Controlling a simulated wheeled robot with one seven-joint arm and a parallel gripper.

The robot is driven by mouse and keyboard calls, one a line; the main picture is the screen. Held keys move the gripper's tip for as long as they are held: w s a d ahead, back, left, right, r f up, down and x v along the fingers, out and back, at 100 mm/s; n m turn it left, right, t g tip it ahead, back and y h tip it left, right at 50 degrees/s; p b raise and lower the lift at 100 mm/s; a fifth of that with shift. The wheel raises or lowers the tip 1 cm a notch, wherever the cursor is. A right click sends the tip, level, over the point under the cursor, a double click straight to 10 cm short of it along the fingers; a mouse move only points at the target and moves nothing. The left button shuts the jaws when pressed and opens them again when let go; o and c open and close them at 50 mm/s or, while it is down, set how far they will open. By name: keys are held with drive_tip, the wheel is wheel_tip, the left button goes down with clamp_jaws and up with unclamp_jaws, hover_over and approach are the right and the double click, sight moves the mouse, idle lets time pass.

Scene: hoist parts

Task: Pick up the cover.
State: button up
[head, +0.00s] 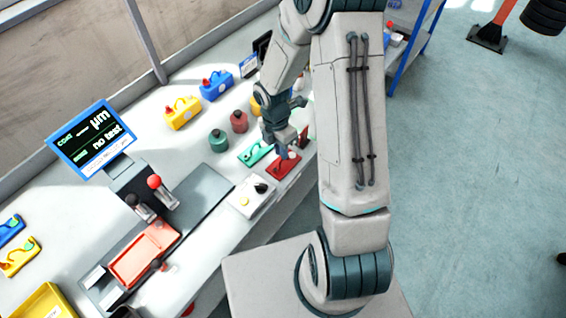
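My gripper (282,150) points down over the far part of the workbench, just above a red flat part (283,166). It is too small in this view to tell whether its fingers are apart, or whether they touch anything. A green flat part (254,153) lies just left of the red one. Either could be the cover; I cannot tell which part is meant. My arm hides some of the bench to the right of the gripper.
A white pad (250,196) lies nearer. A screen (92,138) and a red tray (145,256) are at left. The floor at right is mostly clear.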

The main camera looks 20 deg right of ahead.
drive_tip(key=shift+s+d+f+p, duration=0.15)
drive_tip(key=shift+f, duration=0.8)
drive_tip(key=shift+s+d+f+p, duration=0.1)
drive_tip(key=shift+d+f+p, duration=0.05)
drive_tip(key=shift+f, duration=0.8)
clamp_jaws()
drive_tip(key=shift+r, duration=0.1)
